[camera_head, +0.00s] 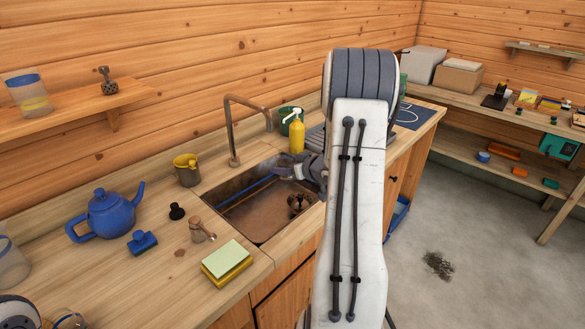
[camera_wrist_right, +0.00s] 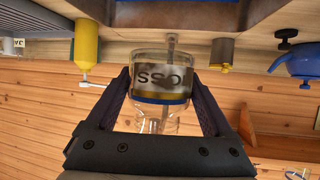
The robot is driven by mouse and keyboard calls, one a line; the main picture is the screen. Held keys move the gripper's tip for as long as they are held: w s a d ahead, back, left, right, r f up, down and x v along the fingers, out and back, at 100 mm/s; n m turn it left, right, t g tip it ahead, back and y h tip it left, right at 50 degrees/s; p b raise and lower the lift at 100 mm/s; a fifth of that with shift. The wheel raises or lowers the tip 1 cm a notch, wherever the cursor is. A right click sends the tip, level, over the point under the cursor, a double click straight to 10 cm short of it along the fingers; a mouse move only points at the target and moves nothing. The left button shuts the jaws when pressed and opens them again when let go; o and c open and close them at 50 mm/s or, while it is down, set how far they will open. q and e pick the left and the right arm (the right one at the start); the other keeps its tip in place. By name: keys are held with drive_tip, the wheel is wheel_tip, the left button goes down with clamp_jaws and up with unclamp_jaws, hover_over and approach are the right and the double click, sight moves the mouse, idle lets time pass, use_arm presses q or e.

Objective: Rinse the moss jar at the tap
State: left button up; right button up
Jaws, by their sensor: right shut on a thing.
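My right gripper (camera_wrist_right: 162,98) is shut on a clear glass jar (camera_wrist_right: 160,110) with a pale, dark-smudged label, whose letters look inverted, and yellow and blue bands. In the head view my right gripper (camera_head: 302,172) is over the sink (camera_head: 248,215), partly behind my own arm. I cannot make out the jar clearly there. The brown tap (camera_head: 232,128) stands at the back of the sink, its spout bending right and down near the gripper; its pipe shows behind the jar in the wrist view. No water stream is clear. My left gripper is not visible.
A yellow pump bottle (camera_head: 297,135) stands behind the sink, and a brown mug (camera_head: 187,170) left of the tap. A blue teapot (camera_head: 106,214), black knob (camera_head: 177,211), blue brush (camera_head: 142,242) and sponges (camera_head: 227,264) sit on the counter. A shelf (camera_head: 75,108) juts from the wall.

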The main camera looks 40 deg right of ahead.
drive_tip(key=x, duration=0.3)
drive_tip(key=shift+w, duration=0.15)
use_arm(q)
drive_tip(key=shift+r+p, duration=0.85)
use_arm(e)
drive_tip(key=w, duration=0.6)
drive_tip(key=shift+d, duration=0.4)
drive_tip(key=shift+w, duration=0.1)
use_arm(q)
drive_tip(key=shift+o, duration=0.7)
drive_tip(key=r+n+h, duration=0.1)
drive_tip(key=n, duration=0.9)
hover_over(210, 235)
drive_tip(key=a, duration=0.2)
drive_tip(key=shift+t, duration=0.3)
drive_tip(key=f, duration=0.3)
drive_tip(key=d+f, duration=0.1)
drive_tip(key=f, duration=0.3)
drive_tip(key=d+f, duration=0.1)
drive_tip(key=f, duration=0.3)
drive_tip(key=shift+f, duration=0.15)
